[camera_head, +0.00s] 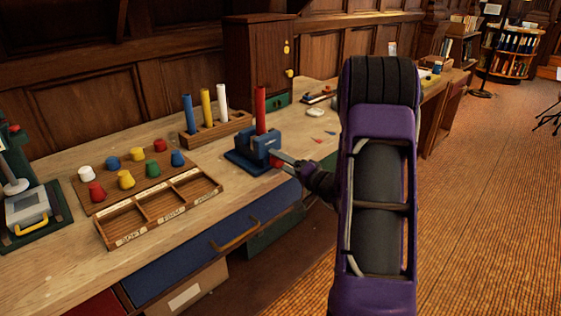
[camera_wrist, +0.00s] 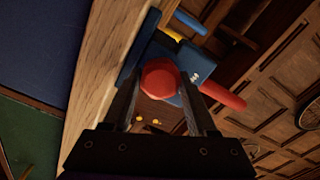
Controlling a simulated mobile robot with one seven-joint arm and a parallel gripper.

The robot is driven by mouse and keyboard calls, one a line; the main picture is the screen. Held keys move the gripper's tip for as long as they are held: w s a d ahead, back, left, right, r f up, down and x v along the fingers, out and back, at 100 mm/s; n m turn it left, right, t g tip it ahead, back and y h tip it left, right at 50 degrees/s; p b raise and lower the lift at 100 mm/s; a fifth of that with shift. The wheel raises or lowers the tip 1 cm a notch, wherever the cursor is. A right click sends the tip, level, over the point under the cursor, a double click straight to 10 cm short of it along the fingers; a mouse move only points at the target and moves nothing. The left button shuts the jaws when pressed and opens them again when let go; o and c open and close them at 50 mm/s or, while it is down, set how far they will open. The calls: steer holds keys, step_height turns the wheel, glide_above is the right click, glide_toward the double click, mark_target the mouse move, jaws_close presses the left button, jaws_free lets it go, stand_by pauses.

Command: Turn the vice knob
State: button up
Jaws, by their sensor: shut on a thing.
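The blue vice (camera_head: 262,143) stands at the front edge of the wooden bench, with a red cylinder (camera_head: 260,108) upright in it. The red vice knob (camera_wrist: 160,78) is faceted and faces the wrist camera; in the head view (camera_head: 275,162) it is mostly hidden by my fingers. My gripper (camera_head: 279,157) reaches in from the right. In the wrist view, my gripper (camera_wrist: 161,84) has one finger on each side of the knob and is shut on it. The blue vice body (camera_wrist: 188,62) and red cylinder (camera_wrist: 224,96) lie behind the knob.
A wooden rack (camera_head: 215,128) with blue, yellow and white cylinders stands behind the vice. An open divided tray (camera_head: 160,210) and a board (camera_head: 110,194) of coloured knobs lie to the left. A blue drawer (camera_head: 200,257) with a handle is below the bench top.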

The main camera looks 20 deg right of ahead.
steer(key=o, duration=1.4)
steer(key=shift+c, duration=0.2)
steer(key=v, duration=1.7)
steer(key=shift+s, duration=0.2)
steer(key=shift+r, duration=0.1)
